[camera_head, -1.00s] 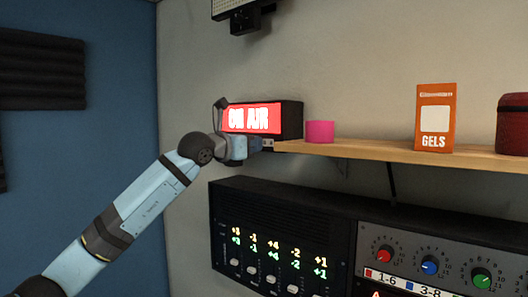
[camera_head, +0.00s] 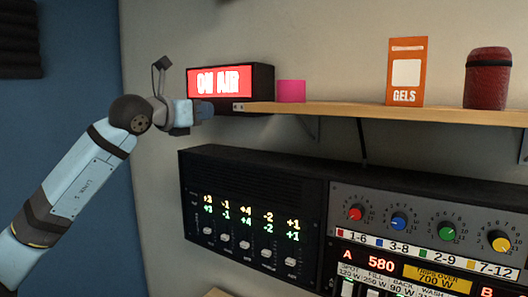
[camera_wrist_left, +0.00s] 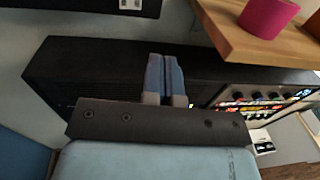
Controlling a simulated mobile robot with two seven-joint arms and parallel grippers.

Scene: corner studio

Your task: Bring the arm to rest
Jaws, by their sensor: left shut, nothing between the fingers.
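My left arm (camera_head: 75,180) comes in from the left and reaches up to the left end of the wall shelf. My left gripper (camera_head: 207,109) is just left of the shelf end, below and in front of the lit ON AIR sign (camera_head: 222,81). In the left wrist view its two blue fingers (camera_wrist_left: 164,72) are together with nothing between them. They show in front of the black mixer housing (camera_wrist_left: 100,72), with the shelf corner (camera_wrist_left: 240,45) to their right. Whether the gripper touches the shelf cannot be told. My right gripper is out of view.
The wooden shelf (camera_head: 350,113) holds a pink cylinder (camera_head: 291,91), an orange GELS box (camera_head: 406,72) and a dark red canister (camera_head: 487,79). Below are a black fader panel (camera_head: 250,170) and a knob panel (camera_head: 420,215). Open space lies left, before the blue wall (camera_head: 75,95).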

